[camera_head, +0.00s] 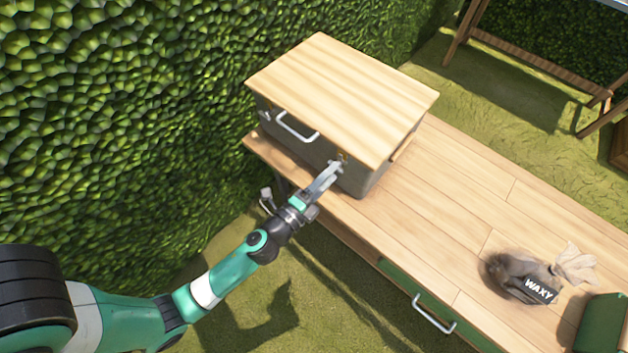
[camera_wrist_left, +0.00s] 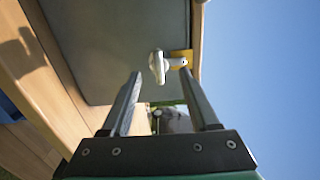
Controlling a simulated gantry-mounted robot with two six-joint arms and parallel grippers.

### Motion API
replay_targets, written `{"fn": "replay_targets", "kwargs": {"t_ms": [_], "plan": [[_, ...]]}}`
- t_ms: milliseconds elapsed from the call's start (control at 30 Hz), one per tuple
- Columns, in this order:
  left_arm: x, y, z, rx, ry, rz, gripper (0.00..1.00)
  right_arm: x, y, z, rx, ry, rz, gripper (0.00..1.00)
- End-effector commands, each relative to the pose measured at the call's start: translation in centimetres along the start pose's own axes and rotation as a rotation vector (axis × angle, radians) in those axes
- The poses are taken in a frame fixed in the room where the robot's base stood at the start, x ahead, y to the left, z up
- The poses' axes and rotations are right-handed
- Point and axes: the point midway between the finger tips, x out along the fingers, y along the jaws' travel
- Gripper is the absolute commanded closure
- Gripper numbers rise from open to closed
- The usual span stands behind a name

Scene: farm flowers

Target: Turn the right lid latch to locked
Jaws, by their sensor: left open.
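A grey box with a pale wooden lid (camera_head: 340,95) sits on the wooden bench. The right lid latch (camera_head: 344,156) is on its front, just under the lid edge; my gripper partly covers it. In the left wrist view the latch (camera_wrist_left: 158,66) is a light metal knob on a yellow plate (camera_wrist_left: 183,57). My left gripper (camera_head: 335,166) is open at this latch. In the left wrist view its fingertips (camera_wrist_left: 160,74) are on either side of the knob, and I cannot tell if they touch it. My right gripper is not in view.
A second latch (camera_head: 265,115) and a silver handle (camera_head: 297,128) are on the box front. A dark bag labelled WAXY (camera_head: 525,280) and a green object (camera_head: 603,322) lie on the bench's right. The bench top (camera_head: 450,190) between is clear. A hedge (camera_head: 120,110) stands behind at left.

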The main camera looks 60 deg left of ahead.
Motion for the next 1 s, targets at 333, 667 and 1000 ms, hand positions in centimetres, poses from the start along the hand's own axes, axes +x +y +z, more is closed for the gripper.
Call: {"fn": "replay_targets", "kwargs": {"t_ms": [333,667,1000], "plan": [[-8.0,0.5,-0.1,0.001,0.002,0.003,0.39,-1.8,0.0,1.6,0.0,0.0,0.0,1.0],[-9.6,0.0,0.0,0.001,-0.001,0.0,0.39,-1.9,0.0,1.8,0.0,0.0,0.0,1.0],[-9.6,0.0,0.0,0.0,-0.001,0.0,0.39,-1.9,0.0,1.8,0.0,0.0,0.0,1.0]]}}
